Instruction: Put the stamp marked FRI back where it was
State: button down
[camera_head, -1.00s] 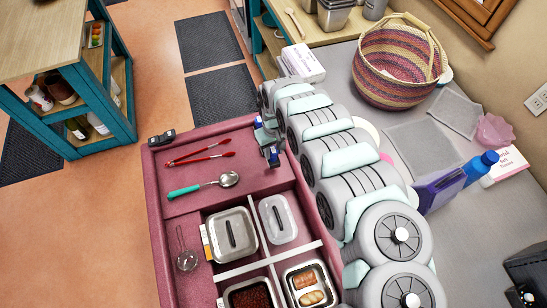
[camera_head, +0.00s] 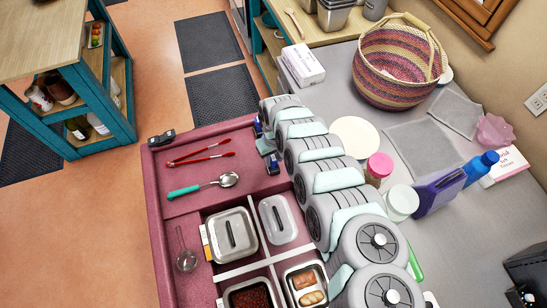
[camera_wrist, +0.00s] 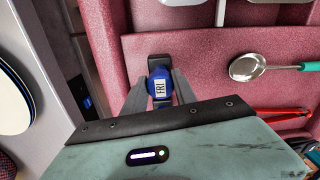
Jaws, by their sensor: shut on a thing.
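The stamp marked FRI (camera_wrist: 160,88) shows in the wrist view, with a blue rounded top and a white label read sideways. A dark frame-like part (camera_wrist: 159,63) lies at its far side. My gripper (camera_wrist: 160,98) is shut on the stamp, one grey finger on each side.
Red tongs (camera_head: 200,157) and a green-handled ladle (camera_head: 205,185) lie left of my gripper. A small black object (camera_head: 162,138) sits at the tray's upper-left corner. A pink-lidded jar (camera_head: 379,167) stands on the counter right of my arm.

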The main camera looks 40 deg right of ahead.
jog(key=c, duration=1)
grip_release()
jog(key=shift+f, duration=0.1)
notch_tip(320, 180, up, 12)
jog(key=shift+r, duration=0.2)
